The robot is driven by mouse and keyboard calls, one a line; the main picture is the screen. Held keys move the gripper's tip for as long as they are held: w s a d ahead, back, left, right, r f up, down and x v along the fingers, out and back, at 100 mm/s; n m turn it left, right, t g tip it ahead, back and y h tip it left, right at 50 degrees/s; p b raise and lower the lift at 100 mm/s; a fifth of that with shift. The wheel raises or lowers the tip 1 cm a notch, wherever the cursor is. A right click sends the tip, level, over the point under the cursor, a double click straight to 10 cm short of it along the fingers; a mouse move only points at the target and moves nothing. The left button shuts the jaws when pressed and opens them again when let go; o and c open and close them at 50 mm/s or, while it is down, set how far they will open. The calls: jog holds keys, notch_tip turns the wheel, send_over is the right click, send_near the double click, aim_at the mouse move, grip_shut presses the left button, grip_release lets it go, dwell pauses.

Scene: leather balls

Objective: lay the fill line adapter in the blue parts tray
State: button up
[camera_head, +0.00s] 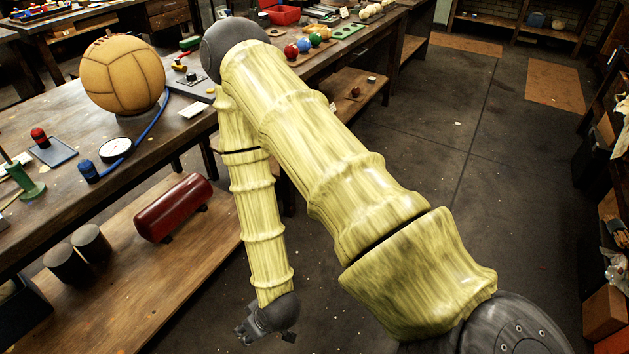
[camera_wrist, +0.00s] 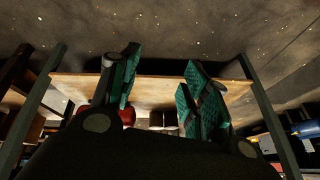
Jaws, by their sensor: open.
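My gripper (camera_head: 266,330) hangs low beside the workbench, above the floor, far below the tabletop. In the wrist view its two green-padded fingers (camera_wrist: 160,90) are apart with nothing between them. A flat blue-grey tray (camera_head: 64,154) lies on the bench at the left; it looks like the blue parts tray. A small red-topped dark piece (camera_head: 40,138) stands at its back edge; I cannot tell whether it is in the tray. I cannot tell for sure which small part is the fill line adapter. A blue cylindrical piece (camera_head: 88,172) stands near the bench's front edge.
A red tank (camera_head: 173,207) and dark cylinders (camera_head: 91,243) are on the lower shelf (camera_head: 150,290).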

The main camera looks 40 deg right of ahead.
jog(key=shift+o, duration=0.5)
jog(key=s+d+f+g+h, duration=0.1)
jog(key=s+d+f+g, duration=0.1)
jog(key=s, duration=0.5)
jog(key=s+d+f+m+g+h, duration=0.1)
jog(key=s+d+f+g, duration=0.1)
jog(key=s+d+f, duration=0.2)
jog(key=s+d, duration=0.2)
jog(key=s, duration=0.2)
jog(key=shift+s+f+m+g, duration=0.15)
jog(key=shift+s+m+g, duration=0.15)
jog(key=shift+g, duration=0.1)
jog(key=n+t+y+p, duration=0.4)
jog(key=t+p, duration=0.9)
jog(key=p, duration=1)
send_near(88, 166)
jog(key=w, duration=0.2)
jog(key=p+x, duration=0.1)
jog(key=x, duration=0.3)
jog(key=shift+w+f, duration=0.2)
jog(key=shift+f, duration=0.1)
jog(key=shift+w+a+f+p, duration=0.2)
jog(key=shift+w+a+p, duration=0.25)
jog(key=shift+w+p, duration=0.15)
jog(key=shift+f+p+x, duration=0.25)
jog(key=shift+p+x, duration=0.55)
jog(key=shift+x, duration=1.1)
jog(key=shift+s+a, duration=0.1)
jog(key=shift+s, duration=0.05)
grip_shut()
